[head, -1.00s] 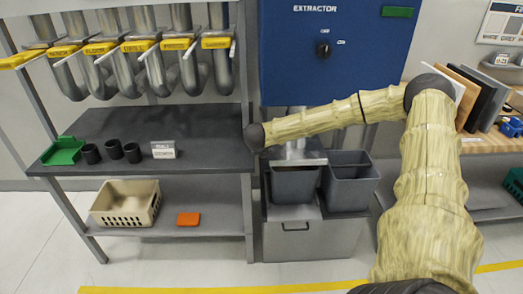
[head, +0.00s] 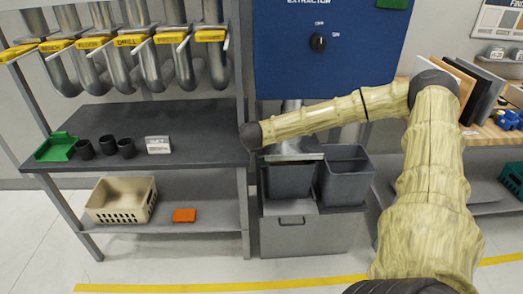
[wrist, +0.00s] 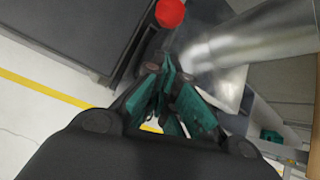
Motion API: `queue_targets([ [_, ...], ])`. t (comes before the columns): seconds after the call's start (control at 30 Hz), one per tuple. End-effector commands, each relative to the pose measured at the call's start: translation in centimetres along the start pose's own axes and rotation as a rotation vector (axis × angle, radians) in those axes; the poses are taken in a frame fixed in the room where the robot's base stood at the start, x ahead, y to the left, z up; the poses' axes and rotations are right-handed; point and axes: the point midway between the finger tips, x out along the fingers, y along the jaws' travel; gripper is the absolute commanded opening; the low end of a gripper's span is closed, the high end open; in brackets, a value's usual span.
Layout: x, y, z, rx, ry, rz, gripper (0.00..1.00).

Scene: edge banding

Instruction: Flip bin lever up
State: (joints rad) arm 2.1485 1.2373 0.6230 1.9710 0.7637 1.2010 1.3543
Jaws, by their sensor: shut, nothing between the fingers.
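In the wrist view my gripper (wrist: 166,75) has its teal fingers closed together with nothing between them. A round red knob (wrist: 170,13) shows at the top of the wrist view, just beyond the fingertips and apart from them. It looks like the end of a lever; I cannot clearly make out its shaft. In the head view my arm reaches left across the front of the extractor, above two grey bins (head: 289,180) (head: 346,178). My gripper and the red knob cannot be made out in the head view.
A shiny metal duct (wrist: 250,45) lies close to the right of my fingers. The blue extractor cabinet (head: 330,55) stands behind my arm. A grey shelf (head: 190,130) with black cups is on the left. A wooden bench (head: 490,135) is on the right. Floor is open in front.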

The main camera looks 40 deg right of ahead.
Motion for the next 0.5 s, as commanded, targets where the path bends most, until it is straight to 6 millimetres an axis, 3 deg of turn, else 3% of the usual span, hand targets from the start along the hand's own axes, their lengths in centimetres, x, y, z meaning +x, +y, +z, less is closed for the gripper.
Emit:
queue_targets([
  [0.5, -5.9, -1.0, 1.7, 0.002, 0.006, -0.001, 0.00],
])
